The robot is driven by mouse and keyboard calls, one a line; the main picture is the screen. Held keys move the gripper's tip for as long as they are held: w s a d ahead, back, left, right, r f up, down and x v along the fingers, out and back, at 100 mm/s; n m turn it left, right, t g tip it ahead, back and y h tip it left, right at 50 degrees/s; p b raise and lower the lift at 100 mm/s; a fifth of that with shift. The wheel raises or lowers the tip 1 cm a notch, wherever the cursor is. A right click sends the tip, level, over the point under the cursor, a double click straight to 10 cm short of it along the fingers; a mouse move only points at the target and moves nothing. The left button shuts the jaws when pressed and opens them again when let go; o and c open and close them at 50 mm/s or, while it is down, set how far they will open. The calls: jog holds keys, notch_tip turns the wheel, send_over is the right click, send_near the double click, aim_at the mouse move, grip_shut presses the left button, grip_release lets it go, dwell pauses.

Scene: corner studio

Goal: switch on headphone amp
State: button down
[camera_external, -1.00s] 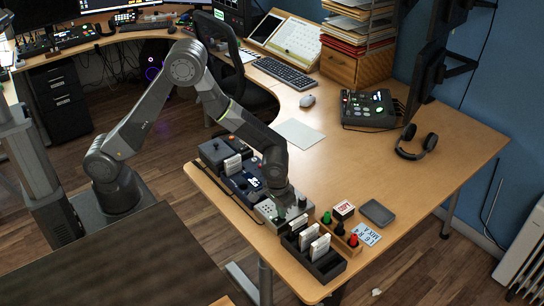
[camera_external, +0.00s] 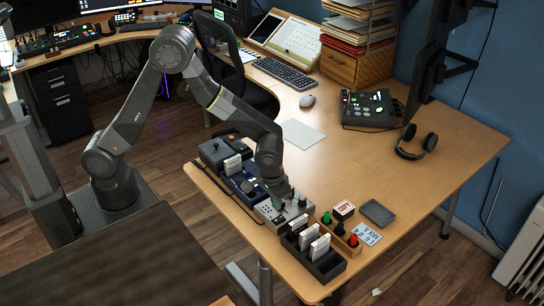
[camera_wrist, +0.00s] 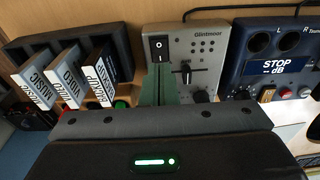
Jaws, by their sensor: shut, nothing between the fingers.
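A grey box (camera_external: 268,214) with a black rocker switch, a slider and a round knob stands at the table's near edge. In the wrist view this grey box (camera_wrist: 200,60) shows its rocker switch (camera_wrist: 160,46) at upper left; I cannot tell which side is pressed. No readable label tells me which is the headphone amp. My gripper (camera_external: 281,205) is over the grey box. Its greenish fingers (camera_wrist: 159,88) are shut and empty, just below the switch; contact is unclear.
A dark rack (camera_wrist: 40,50) with several white labelled cards stands left of the grey box in the wrist view. Green and red buttons (camera_external: 353,240), a small box (camera_external: 343,210) and a dark pad (camera_external: 377,212) lie nearby. Headphones (camera_external: 416,143) lie farther right. The table's middle is mostly clear.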

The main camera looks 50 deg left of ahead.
aim_at(282, 216)
notch_tip(282, 216, up, 9)
jog(key=s, duration=0.1)
jog(key=shift+b, duration=0.4)
jog(key=shift+f, duration=0.1)
jog(key=w+b, duration=0.1)
jog(key=b, duration=0.3)
jog(key=shift+w, duration=0.2)
jog(key=f, duration=0.4)
jog(key=w+f, duration=0.1)
jog(key=f, duration=0.8)
jog(key=shift+w+f+p, duration=0.35)
jog(key=shift+f+p, duration=0.05)
